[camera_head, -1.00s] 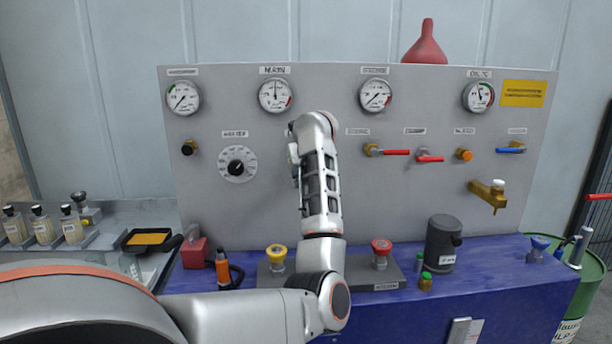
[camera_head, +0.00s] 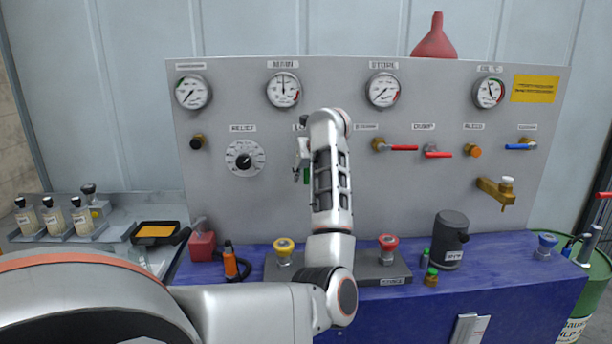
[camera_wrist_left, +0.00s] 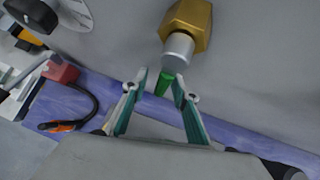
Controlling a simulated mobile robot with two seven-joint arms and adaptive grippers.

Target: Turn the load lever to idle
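The load lever shows in the left wrist view as a green handle (camera_wrist_left: 163,84) below a grey collar and a brass hex body (camera_wrist_left: 189,24) on the panel. The handle points down. In the head view a bit of green (camera_head: 306,176) shows beside my left forearm, which hides most of the lever and its label. My left gripper (camera_wrist_left: 160,80) is open, with its two teal fingertips on either side of the green handle. A gap shows on both sides of the handle; I cannot tell how deep it sits between them. My right gripper is not in view.
The grey panel (camera_head: 400,220) carries gauges, a relief dial (camera_head: 244,158) left of my gripper, and red-handled valves (camera_head: 403,148) to the right. Yellow (camera_head: 284,250) and red (camera_head: 388,246) knobs stand on the blue bench below. An orange tool (camera_head: 231,264) sits to their left.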

